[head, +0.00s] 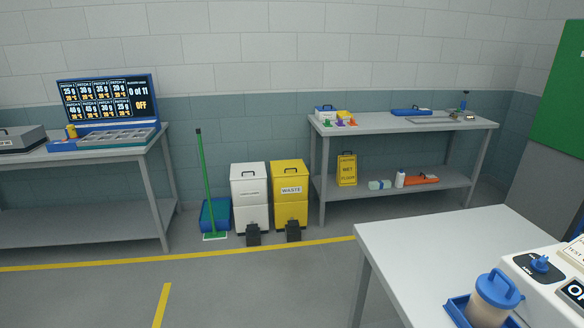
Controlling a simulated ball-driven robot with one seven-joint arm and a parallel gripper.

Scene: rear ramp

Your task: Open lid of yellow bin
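The yellow bin (290,207) stands on the floor against the back wall, with a "WASTE" label on its front. Its lid (289,164) is yellow, carries a dark handle and looks closed. A black pedal (292,232) sticks out at its foot. A white bin (250,196) of similar shape stands close on its left, also with a handle and a black pedal (253,236). My gripper is not in view.
A white table (450,246) fills the right foreground. The floor before the bins is clear.

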